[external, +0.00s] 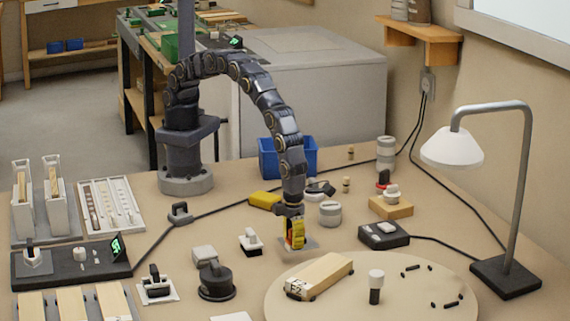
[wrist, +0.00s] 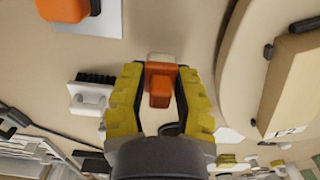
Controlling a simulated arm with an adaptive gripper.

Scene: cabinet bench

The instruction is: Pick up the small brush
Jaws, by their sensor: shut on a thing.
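In the external view the fingers hide most of the held piece.
A round board (external: 360,308) with a wooden block (external: 320,276) on it lies in front of my gripper. A black round-based device (external: 217,282) stands to the left. A black box (external: 383,236) and a desk lamp (external: 505,280) are to the right, a blue bin (external: 268,155) behind.

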